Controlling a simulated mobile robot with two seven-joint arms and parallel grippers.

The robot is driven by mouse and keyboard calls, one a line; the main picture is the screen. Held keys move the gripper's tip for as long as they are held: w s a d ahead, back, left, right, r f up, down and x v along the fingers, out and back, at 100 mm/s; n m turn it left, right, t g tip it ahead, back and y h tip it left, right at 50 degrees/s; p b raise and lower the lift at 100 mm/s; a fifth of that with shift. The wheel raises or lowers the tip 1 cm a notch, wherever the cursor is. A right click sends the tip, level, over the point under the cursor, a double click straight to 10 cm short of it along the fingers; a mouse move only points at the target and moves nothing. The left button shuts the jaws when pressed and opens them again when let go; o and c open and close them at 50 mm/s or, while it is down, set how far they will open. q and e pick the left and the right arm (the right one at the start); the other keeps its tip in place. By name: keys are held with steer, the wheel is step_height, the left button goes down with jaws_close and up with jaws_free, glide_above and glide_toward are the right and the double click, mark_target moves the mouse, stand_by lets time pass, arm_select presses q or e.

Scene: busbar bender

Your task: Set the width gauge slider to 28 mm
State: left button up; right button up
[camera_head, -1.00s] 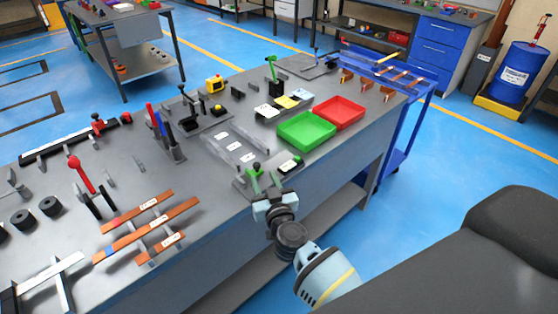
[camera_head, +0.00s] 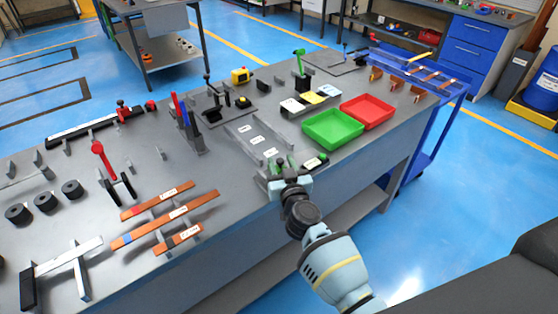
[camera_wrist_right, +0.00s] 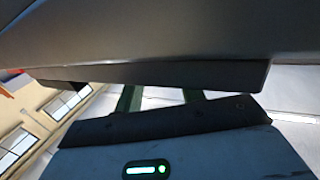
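My right gripper (camera_head: 286,172) is at the bench's front edge, pointing at a small grey fixture with a dark upright knob (camera_head: 281,161). I take this for the width gauge slider, but its scale cannot be read. In the right wrist view, two green fingers (camera_wrist_right: 161,98) stand apart with a pale gap between them. A dark bar across that view hides their tips, so I cannot tell whether they touch the knob. My left gripper is not in view.
A green tray (camera_head: 333,143) and a red tray (camera_head: 367,124) sit to the right. Copper bars (camera_head: 165,225) lie at front left, near a red-handled tool (camera_head: 99,148). Grey labelled strips (camera_head: 256,141) lie behind the gripper. A blue cart (camera_head: 437,115) adjoins the bench's right end.

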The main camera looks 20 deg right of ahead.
steer(key=shift+w, duration=0.75)
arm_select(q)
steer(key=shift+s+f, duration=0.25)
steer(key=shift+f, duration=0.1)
arm_select(e)
steer(key=c, duration=0.7)
steer(key=shift+c, duration=0.5)
